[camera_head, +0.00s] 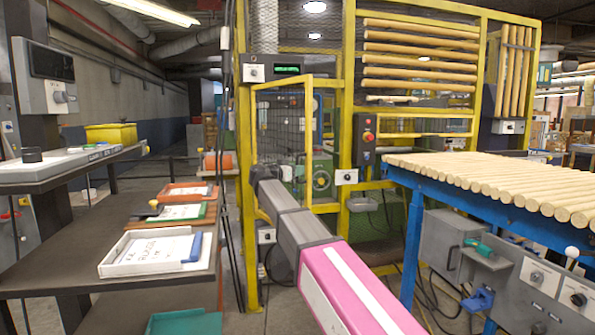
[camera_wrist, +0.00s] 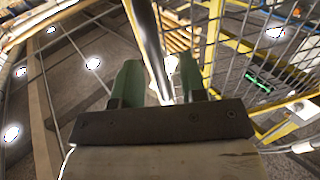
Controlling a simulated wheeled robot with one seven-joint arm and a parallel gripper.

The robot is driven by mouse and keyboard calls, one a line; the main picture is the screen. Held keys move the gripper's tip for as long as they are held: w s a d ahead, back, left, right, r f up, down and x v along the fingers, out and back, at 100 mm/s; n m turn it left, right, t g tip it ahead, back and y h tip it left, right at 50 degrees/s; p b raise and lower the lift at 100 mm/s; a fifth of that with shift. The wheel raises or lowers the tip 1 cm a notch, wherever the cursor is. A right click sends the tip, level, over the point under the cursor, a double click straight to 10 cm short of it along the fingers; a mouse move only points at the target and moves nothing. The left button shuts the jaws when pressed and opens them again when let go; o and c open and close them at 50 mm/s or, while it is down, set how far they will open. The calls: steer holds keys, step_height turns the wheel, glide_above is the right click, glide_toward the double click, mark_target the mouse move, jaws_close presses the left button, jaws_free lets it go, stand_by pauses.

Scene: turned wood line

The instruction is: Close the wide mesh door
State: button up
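The mesh door (camera_head: 309,120) has a yellow frame and stands in the yellow cage front. Its top edge slants against the cage frame, so it looks ajar; how wide the gap is I cannot tell. My arm reaches from the lower right to the door's lower left part, and my gripper is not clearly visible there. In the wrist view my gripper (camera_wrist: 163,82) has two green fingers spread apart. The door's latch is not visible.
A yellow post with a red-button control box (camera_head: 365,140) stands right of the door. A blue-legged table of wooden rods (camera_head: 490,180) is at right. A dark shelf (camera_head: 60,260) with trays is at left. A narrow strip of floor shows between shelf and cage.

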steer(key=shift+w+d, duration=0.45)
